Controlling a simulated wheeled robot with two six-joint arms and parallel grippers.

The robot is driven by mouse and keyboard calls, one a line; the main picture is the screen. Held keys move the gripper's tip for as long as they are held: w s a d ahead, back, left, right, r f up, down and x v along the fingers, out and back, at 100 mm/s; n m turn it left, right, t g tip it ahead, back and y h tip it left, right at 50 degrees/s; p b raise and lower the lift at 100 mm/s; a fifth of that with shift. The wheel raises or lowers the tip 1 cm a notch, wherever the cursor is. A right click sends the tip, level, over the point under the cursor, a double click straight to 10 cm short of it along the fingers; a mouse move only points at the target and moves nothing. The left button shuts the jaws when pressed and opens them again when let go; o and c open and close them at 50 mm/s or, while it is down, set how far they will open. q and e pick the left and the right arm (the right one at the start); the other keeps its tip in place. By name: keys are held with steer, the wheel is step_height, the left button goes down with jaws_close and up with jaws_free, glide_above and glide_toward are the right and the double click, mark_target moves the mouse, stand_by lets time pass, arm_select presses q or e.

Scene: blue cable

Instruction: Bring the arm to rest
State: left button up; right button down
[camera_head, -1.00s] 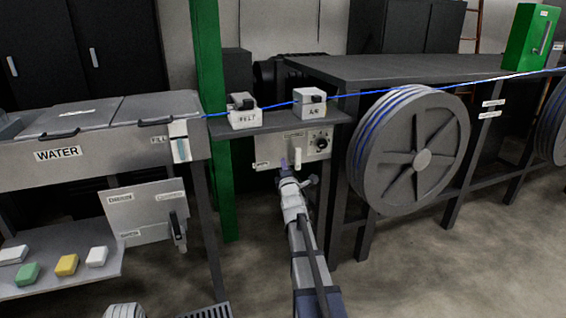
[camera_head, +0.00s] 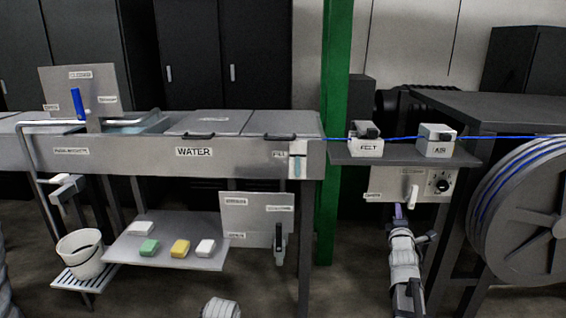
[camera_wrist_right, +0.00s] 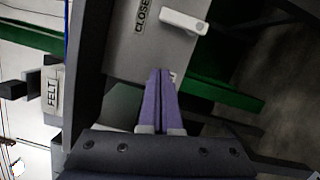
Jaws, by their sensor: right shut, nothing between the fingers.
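My right gripper (camera_head: 399,212) reaches up from the lower right of the head view, its tip just below the panel (camera_head: 408,185) with a white lever and a black knob. In the right wrist view its two purple fingers (camera_wrist_right: 158,100) are pressed together with nothing between them. The white lever (camera_wrist_right: 184,21) shows beyond the fingertips, beside a "CLOSE" label, and a gap seems to lie between it and the fingers. A white rounded part (camera_head: 220,307) at the bottom edge of the head view may be my left arm; its gripper does not show.
A blue cable (camera_head: 500,136) runs through the FELT block (camera_head: 366,146) and a second block (camera_head: 436,147) above the panel. The water trough (camera_head: 230,157) stands left of a green post (camera_head: 336,80). A large reel (camera_head: 530,215) is at right, a bucket (camera_head: 82,262) at lower left.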

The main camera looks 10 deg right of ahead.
steer(key=s+a+f+m+g+y, duration=0.1)
steer(key=a+f+m+g+y, duration=0.1)
steer(key=a+f, duration=0.5)
steer(key=s+a+f+m+g+y, duration=0.1)
steer(key=a+f+m+g+y, duration=0.2)
steer(key=a, duration=0.8)
steer(key=s+a+f+m+g+y, duration=0.1)
steer(key=s+a+f+g, duration=0.1)
steer(key=a+f, duration=0.55)
steer(key=s+a+f+m+g+y, duration=0.1)
steer(key=s+a+f+m+g, duration=0.3)
steer(key=s+a, duration=0.65)
steer(key=s+a+f+m+g, duration=0.1)
steer(key=s+a+g, duration=0.5)
steer(key=s+a, duration=0.45)
step_height(320, 180, up, 26)
steer(key=s+d+p, duration=0.1)
steer(key=p, duration=2.5)
steer(key=shift+s+d, duration=0.35)
steer(key=shift+d, duration=0.05)
steer(key=shift+d+f, duration=0.1)
